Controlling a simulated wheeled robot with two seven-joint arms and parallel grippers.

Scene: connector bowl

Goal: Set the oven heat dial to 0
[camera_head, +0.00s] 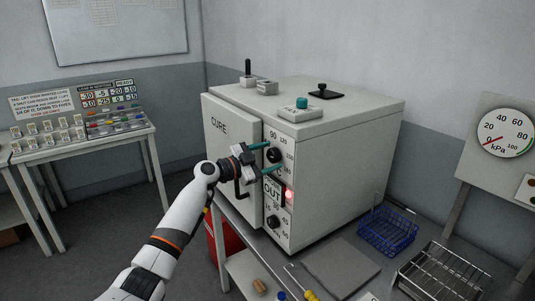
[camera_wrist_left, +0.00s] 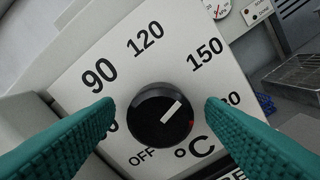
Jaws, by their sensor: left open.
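The oven (camera_head: 345,150) is a pale box with a door marked CURE. Its heat dial (camera_head: 274,155) is a round black knob on the front panel. In the left wrist view the dial (camera_wrist_left: 158,116) has a white line pointing up and right, roughly between 150 and the partly hidden mark after it. The scale shows OFF, 90, 120, 150 and °C; I see no plain 0 mark. My left gripper (camera_head: 267,158) is open, its teal fingers on either side of the dial, with visible gaps in the left wrist view (camera_wrist_left: 160,104). My right gripper is out of view.
A door handle (camera_head: 240,190) is close to my left gripper. A blue basket (camera_head: 387,232) and a wire rack (camera_head: 443,273) stand on the bench at right.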

